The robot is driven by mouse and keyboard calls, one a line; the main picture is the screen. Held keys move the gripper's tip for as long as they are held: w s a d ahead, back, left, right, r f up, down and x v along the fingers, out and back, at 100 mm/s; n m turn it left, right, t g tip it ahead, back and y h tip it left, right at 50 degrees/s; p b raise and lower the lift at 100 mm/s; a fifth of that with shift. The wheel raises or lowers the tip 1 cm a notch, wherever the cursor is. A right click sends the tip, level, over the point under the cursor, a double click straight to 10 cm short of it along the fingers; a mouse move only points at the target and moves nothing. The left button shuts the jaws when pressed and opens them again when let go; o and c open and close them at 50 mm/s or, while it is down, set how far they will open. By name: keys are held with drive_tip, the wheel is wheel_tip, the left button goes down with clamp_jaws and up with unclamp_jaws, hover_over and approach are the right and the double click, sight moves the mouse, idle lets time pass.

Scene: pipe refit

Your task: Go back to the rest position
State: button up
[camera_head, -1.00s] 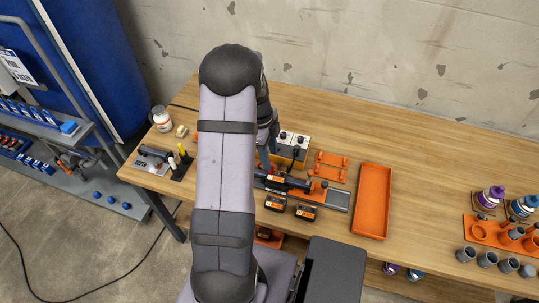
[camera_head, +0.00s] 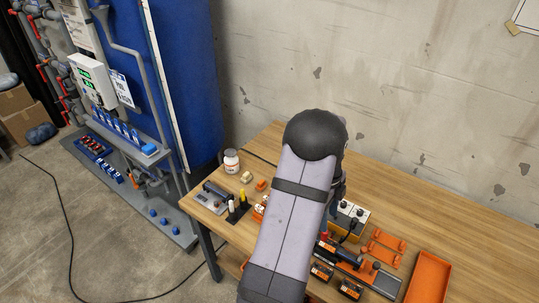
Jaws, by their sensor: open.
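My arm comes up from the bottom of the picture and bends at a dark elbow, and its forearm points down toward the wooden workbench (camera_head: 262,150). My gripper (camera_head: 326,226) is largely hidden behind my own arm, over the middle of the bench. It is open, and I see nothing held in it. I cannot tell how high the fingers are above the bench.
An orange tray (camera_head: 428,280) and orange brackets (camera_head: 386,242) lie to the right. A white jar (camera_head: 231,162) and a tool stand (camera_head: 238,210) are at the bench's left.

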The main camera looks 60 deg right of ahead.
drive_tip(key=n, duration=0.7)
drive_tip(key=shift+w, duration=0.15)
drive_tip(key=a+f+n+y, duration=0.2)
drive_tip(key=a+n+y, duration=0.1)
drive_tip(key=a+n, duration=1.05)
drive_tip(key=w+a+r+n+h, duration=0.1)
drive_tip(key=w+a+r+n, duration=0.2)
drive_tip(key=a, duration=0.6)
drive_tip(key=w+a+r+n+t+h, duration=0.1)
drive_tip(key=w+a+r+n, duration=0.2)
drive_tip(key=w+a+n, duration=0.4)
drive_tip(key=w+a+r+n+h, duration=0.1)
drive_tip(key=w+a+r+n, duration=0.2)
drive_tip(key=a, duration=1)
drive_tip(key=shift+w+r+n+t, duration=0.3)
drive_tip(key=shift+w+n+t, duration=0.1)
drive_tip(key=shift+w+n, duration=0.8)
